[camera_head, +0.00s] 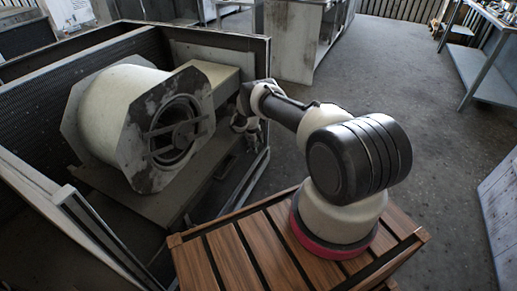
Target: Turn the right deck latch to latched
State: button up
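The blower (125,115), a pale drum with dark-stained octagonal end plates, sits on a flat deck (155,205) inside an open housing (250,42). My gripper (240,127) is at the right side of the blower, above the deck's right edge. It is small and dark here, partly merged with the shadow, so its fingers cannot be made out. A small dark shape (228,165) lies at the deck's right edge below my gripper. I cannot tell whether it is the right deck latch or how it is turned.
A beige duct box (210,65) stands behind the blower. The housing's front rails (100,235) run along the left and below. A slatted wooden top (225,260) lies under my arm's base.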

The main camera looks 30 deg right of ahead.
jog(key=o, duration=1.5)
jog(key=shift+c, duration=0.2)
jog(key=shift+a+r, duration=0.1)
jog(key=shift+r, duration=0.5)
jog(key=v, duration=1)
jog(key=shift+s+r, duration=0.2)
jog(key=shift+r, duration=0.15)
